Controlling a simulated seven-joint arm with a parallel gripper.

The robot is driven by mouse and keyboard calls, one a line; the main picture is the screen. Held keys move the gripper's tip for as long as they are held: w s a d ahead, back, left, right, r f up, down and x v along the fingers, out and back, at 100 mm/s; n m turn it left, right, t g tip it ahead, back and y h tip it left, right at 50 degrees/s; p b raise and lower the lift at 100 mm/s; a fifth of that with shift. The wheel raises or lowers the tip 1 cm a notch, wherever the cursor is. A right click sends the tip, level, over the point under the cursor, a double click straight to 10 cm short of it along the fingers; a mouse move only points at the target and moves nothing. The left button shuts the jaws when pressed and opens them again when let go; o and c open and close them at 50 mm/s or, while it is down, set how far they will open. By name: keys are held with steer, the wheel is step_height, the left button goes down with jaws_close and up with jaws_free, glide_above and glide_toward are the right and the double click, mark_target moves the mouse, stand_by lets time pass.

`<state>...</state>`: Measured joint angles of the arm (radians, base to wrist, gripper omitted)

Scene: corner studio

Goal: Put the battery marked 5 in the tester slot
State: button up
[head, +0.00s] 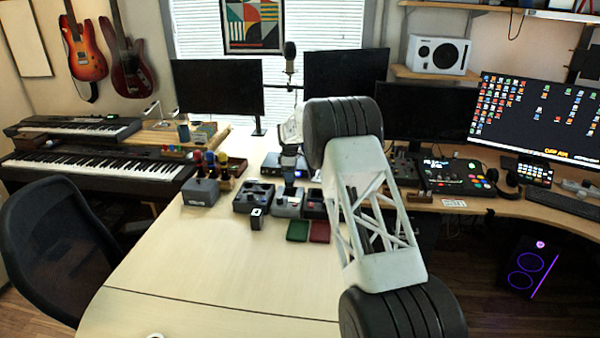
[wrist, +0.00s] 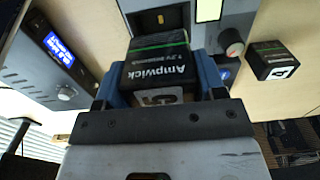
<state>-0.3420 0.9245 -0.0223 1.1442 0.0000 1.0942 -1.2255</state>
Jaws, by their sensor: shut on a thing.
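The grey tester (wrist: 192,38) lies just beyond the battery, with a dark recess and a small gold contact. I cannot tell whether the battery touches it or is inside it. In the head view, my gripper (head: 289,186) is over the grey tester (head: 287,206), and the held battery is mostly hidden.
Another dark battery (head: 257,219) stands beside the tester; it also shows in the wrist view (wrist: 273,60). Dark boxes flank the tester. A green pad (head: 298,231) and a red pad (head: 320,232) lie in front. The near table (head: 220,275) is clear.

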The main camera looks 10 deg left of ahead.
mark_target(290, 184)
steer(key=shift+a+f, duration=0.1)
steer(key=shift+f, duration=0.15)
stand_by(0.3)
steer(key=shift+f, duration=2.7)
steer(key=shift+f, duration=0.55)
steer(key=o, duration=0.8)
steer(key=shift+r, duration=0.15)
steer(key=shift+r, duration=5.35)
